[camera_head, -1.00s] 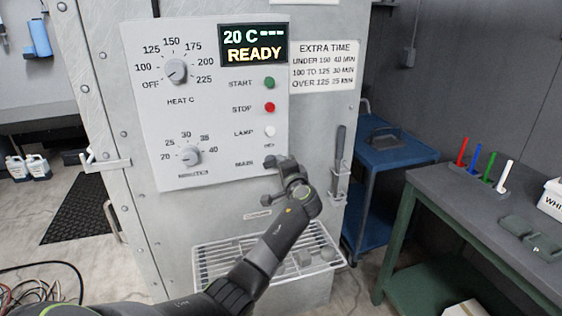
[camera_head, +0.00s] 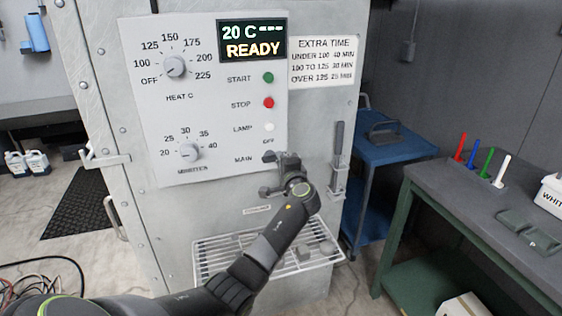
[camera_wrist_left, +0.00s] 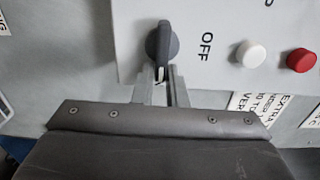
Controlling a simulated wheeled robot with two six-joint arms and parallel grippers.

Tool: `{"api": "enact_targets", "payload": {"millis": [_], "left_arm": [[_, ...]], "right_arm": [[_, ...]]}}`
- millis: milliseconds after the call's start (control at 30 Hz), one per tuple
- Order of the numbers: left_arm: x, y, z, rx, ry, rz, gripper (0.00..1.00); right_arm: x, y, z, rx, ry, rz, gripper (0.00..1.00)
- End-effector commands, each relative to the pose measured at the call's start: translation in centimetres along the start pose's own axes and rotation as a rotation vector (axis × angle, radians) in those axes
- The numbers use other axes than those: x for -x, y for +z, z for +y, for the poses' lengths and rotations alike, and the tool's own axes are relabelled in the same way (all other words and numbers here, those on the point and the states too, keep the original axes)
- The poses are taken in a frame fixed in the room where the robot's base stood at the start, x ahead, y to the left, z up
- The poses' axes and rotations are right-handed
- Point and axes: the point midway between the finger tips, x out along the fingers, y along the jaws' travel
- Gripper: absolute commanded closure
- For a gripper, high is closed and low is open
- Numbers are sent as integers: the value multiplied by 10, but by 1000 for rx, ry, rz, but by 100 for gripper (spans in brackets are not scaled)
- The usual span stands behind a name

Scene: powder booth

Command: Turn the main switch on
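The main switch (camera_wrist_left: 162,45) is a dark grey rotary knob on the light panel, seen in the left wrist view. The word OFF stands beside it, and a white mark shows at the knob's end nearest my fingers. My left gripper (camera_wrist_left: 162,82) has its two fingers apart, with a narrow gap, at that end of the knob; I cannot tell whether they touch it. In the head view my left gripper (camera_head: 267,174) is at the panel's lower right, beside the MAIN label, and hides the knob. My right gripper is not in view.
The panel (camera_head: 210,120) also carries a lit display (camera_head: 252,40) reading 20 C and READY, two dials, a green START button (camera_head: 268,78), a red STOP button (camera_head: 268,103) and a white lamp (camera_head: 268,127). A wire rack (camera_head: 225,262) juts out below. A tool hangs at right.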

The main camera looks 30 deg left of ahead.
Motion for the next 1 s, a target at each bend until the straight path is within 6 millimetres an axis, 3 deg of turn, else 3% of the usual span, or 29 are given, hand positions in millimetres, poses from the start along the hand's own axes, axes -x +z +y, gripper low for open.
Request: {"api": "enact_targets", "payload": {"millis": [167, 567, 767, 1000], "left_arm": [[0, 0, 1, 0, 2, 0, 67], [7, -1, 2, 1, 1, 2, 67], [34, -1, 3, 5, 2, 3, 67], [81, -1, 4, 5, 4, 3, 67]], "right_arm": [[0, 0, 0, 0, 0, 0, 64], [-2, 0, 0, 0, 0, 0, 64], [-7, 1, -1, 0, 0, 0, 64], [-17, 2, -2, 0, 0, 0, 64]]}}
